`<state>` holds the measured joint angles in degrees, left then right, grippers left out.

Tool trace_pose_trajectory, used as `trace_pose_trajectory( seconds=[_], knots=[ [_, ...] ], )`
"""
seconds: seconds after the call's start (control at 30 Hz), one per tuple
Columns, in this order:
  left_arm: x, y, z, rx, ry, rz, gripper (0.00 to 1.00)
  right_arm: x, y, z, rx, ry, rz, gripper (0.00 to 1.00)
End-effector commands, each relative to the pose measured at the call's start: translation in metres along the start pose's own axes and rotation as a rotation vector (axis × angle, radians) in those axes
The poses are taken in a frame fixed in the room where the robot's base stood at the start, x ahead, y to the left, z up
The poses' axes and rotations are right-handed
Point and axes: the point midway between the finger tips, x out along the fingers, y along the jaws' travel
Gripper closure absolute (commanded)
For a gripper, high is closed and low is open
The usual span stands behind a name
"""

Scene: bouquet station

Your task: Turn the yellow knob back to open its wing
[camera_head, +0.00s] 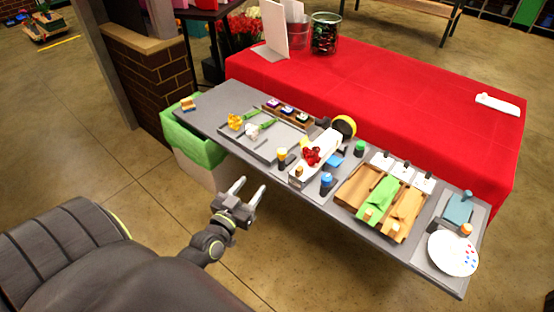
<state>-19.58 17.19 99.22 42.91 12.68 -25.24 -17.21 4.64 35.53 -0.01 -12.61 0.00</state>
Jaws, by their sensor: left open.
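A small post with a yellow top (282,154), which looks like the yellow knob, stands upright on the grey table (205,112), just left of a white holder (325,146) with red flowers (312,156) in it. Which wing belongs to it, and how it is turned, is too small to tell. My left gripper (250,187) is open and empty. It is in front of the table's near edge, below and left of the yellow-topped post in the picture, apart from it. My right gripper is not in view.
A blue-topped post (326,181) and a green one (360,148) stand near the holder. A tray (262,153) with yellow and white flowers lies left. A wooden rack (352,198) with rolled wraps and a white palette (453,254) are right. A green-lined bin (197,143) stands below the table's left end.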

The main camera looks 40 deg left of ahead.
Motion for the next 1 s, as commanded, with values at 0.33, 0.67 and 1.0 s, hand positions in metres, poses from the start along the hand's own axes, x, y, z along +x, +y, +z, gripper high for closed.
trace_pose_trajectory(
  seconds=[0.33, 0.67, 1.0],
  knots=[
    [-0.001, -0.011, 0.005, 0.035, -0.018, 0.146, 0.52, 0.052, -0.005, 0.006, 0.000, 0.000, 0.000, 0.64],
    [0.036, -0.005, 0.002, 0.033, -0.017, 0.150, 0.52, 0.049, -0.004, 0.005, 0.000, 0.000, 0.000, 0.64],
    [0.100, 0.004, 0.005, 0.033, -0.017, 0.149, 0.52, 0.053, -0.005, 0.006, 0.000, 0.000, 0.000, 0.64]
  ],
)
